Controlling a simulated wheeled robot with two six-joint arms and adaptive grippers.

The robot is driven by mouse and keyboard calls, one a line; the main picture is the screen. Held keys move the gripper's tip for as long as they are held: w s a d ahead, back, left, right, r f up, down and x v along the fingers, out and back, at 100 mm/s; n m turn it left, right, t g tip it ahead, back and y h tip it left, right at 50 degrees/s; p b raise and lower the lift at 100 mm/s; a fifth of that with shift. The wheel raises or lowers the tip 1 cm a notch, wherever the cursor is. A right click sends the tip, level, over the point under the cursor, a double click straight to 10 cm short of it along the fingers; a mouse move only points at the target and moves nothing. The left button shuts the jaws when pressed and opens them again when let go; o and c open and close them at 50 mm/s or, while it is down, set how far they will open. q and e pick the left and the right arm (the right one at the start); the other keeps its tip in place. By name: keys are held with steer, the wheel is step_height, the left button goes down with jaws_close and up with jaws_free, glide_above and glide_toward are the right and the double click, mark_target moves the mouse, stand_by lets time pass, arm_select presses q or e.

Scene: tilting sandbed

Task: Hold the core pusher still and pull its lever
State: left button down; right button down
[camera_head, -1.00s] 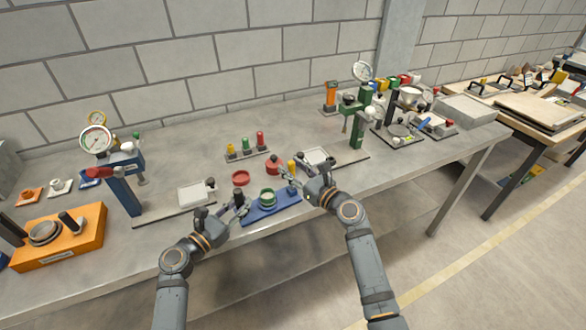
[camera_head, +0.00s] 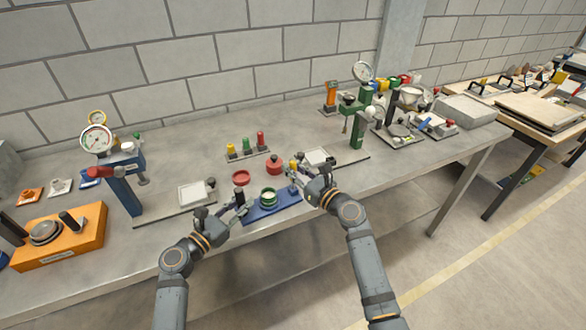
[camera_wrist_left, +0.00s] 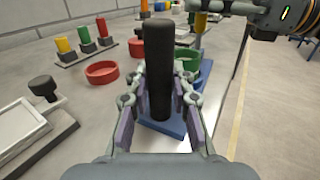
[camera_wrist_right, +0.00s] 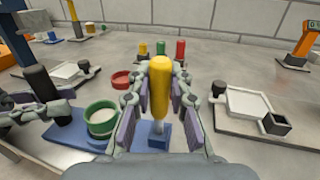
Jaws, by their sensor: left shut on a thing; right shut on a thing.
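The core pusher has a blue base (camera_head: 268,211) with a green ring (camera_head: 268,196) on it, near the bench's front edge. A black upright grip (camera_wrist_left: 159,70) stands at its left end. A yellow-handled lever (camera_wrist_right: 160,85) with a thin metal rod rises at its right end. My left gripper (camera_head: 240,201) is shut on the black grip; its fingers flank it in the left wrist view. My right gripper (camera_head: 295,177) is shut on the yellow lever handle, which stands about upright between its pads. The fingers partly hide both handles in the head view.
A rack of coloured pegs (camera_head: 247,151) stands farther back. Presses with gauges (camera_head: 97,139) stand left and right (camera_head: 362,71). An orange fixture (camera_head: 62,240) is at far left.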

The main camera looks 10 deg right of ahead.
steer(key=shift+s+d+f+n+t+y, duration=0.2)
steer(key=shift+s+t+y, duration=0.35)
steer(key=shift+s+t, duration=0.15)
steer(key=shift+s+d+f+n+t+y, duration=0.15)
steer(key=shift+s+d+n+t+y, duration=0.05)
steer(key=shift+s+t+y, duration=0.45)
steer(key=shift+s+d+f+n+t+y, duration=0.35)
steer(key=shift+s+t+y, duration=0.25)
steer(key=shift+t, duration=0.15)
steer(key=shift+s+d+f+n+t+y, duration=0.2)
steer(key=shift+s+n+t+y, duration=0.2)
steer(key=shift+t+y, duration=0.25)
steer(key=c, duration=1.2)
jaws_free()
arm_select(q)
steer(key=c, duration=1.1)
jaws_free()
arm_select(e)
steer(key=v, duration=1.2)
